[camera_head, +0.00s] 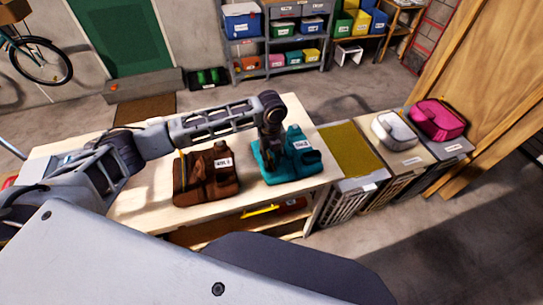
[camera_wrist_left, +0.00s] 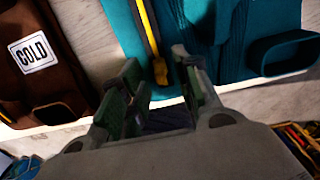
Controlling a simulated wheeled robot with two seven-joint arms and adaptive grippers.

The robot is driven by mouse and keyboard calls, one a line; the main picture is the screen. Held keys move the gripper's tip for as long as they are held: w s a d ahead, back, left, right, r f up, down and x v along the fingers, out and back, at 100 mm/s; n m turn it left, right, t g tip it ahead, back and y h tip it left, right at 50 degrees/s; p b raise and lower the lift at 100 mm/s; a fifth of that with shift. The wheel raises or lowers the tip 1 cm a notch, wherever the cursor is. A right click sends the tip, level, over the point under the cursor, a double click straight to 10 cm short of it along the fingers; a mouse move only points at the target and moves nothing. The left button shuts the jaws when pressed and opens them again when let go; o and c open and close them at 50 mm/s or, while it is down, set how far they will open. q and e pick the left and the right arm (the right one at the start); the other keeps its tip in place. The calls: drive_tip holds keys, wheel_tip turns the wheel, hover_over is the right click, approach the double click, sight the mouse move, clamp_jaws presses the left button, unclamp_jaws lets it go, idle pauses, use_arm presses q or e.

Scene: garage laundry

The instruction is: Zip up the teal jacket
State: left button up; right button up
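The teal jacket (camera_head: 302,163) lies flat on the table with a white label on it. My left gripper (camera_head: 271,165) is over the jacket's left part, pointing down. In the wrist view, the fingers of my left gripper (camera_wrist_left: 160,82) are apart, with the pull in line with the gap; contact cannot be told. My right gripper is not in view.
A brown jacket (camera_head: 207,178) labelled COLD lies left of the teal one on the pale table (camera_head: 137,207). Right of the table stand hampers, with a white bundle (camera_head: 394,130) and a pink bundle (camera_head: 437,119) on top. Shelves (camera_head: 275,45) stand behind.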

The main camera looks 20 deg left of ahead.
use_arm(q)
drive_tip(key=shift+f, duration=0.2)
clamp_jaws()
